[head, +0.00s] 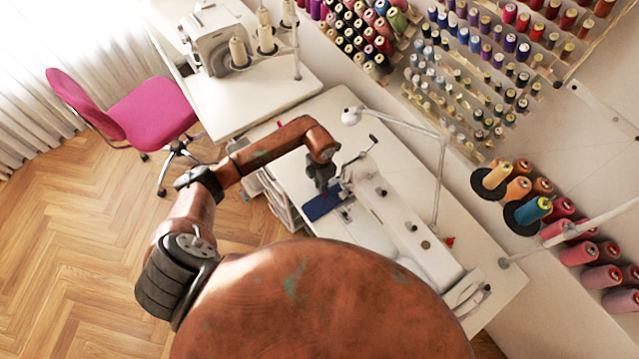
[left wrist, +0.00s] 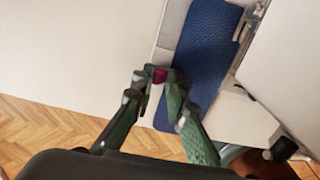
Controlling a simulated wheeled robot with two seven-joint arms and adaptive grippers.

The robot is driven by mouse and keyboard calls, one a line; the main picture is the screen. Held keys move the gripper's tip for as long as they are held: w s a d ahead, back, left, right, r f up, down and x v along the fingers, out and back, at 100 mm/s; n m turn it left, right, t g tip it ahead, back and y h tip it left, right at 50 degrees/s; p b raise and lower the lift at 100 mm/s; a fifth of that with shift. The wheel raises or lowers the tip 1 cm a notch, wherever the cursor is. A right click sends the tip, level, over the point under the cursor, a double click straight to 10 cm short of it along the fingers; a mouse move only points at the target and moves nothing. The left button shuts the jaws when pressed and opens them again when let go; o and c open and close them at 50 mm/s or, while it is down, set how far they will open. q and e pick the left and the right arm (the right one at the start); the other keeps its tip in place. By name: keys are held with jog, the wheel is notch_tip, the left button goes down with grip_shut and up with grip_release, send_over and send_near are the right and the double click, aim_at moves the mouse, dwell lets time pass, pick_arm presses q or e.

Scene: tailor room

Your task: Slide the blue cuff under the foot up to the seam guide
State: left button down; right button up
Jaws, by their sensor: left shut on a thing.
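The blue cuff (head: 322,204) lies flat on the white sewing table at the head of the white sewing machine (head: 400,222). It also shows in the left wrist view (left wrist: 208,45) as a long textured blue piece, one long side close to the machine. My left gripper (head: 323,186) comes down over the cuff's edge. In the left wrist view its fingertips (left wrist: 160,76) are shut on a small dark red piece at the cuff's edge, which looks like a tab of the cuff. The foot and seam guide cannot be made out clearly. My right gripper is not in view.
A thin-armed lamp (head: 440,160) stands behind the machine. A second white table (head: 265,100) with another machine (head: 215,40) is at the back left, near a pink chair (head: 150,108). Thread racks line the wall at right. Bare table (head: 350,125) lies beyond my arm.

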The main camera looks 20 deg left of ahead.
pick_arm(q)
jog(key=c, duration=1.8)
grip_release()
jog(key=shift+c, duration=0.2)
jog(key=shift+r, duration=0.35)
notch_tip(320, 180, up, 11)
jog(key=shift+r, duration=0.15)
